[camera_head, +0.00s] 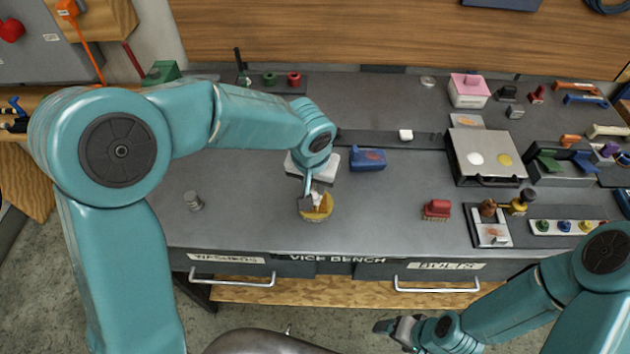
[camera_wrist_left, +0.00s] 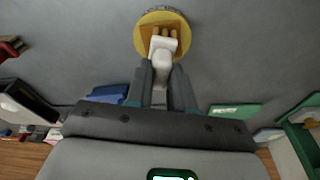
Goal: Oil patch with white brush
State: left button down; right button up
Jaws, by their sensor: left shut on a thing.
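My left gripper (camera_head: 309,200) is low over the middle of the bench and shut on a white brush (camera_wrist_left: 162,60). In the left wrist view the brush's white body sits between the fingers, with tan tufts at its far end. The tufts are over a round yellow-rimmed thing (camera_wrist_left: 146,44) with an orange-brown inside, which also shows in the head view (camera_head: 318,214). I cannot tell whether they touch, or whether this is the patch. My right gripper (camera_head: 384,327) is in front of the bench edge, away from the objects; its jaw opening is unclear.
A blue block (camera_head: 367,161) and a white-topped block (camera_head: 328,170) stand behind the left gripper. A red brush (camera_head: 437,209) is to the right, before a tray (camera_head: 491,241) and a metal box (camera_head: 486,153). A small grey cylinder (camera_head: 193,201) stands left. Bench between is clear.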

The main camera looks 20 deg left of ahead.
aim_at(315, 186)
pick_arm(q)
jog(key=shift+f+b, duration=0.5)
dwell(0.5)
jog(key=shift+s+b, duration=0.1)
jog(key=shift+b, duration=0.2)
dwell(1.4)
jog(key=shift+r+p, duration=0.7)
jog(key=shift+r, duration=0.25)
jog(key=shift+r+p, duration=1.6)
jog(key=shift+r, duration=1.05)
jog(key=shift+f, duration=0.1)
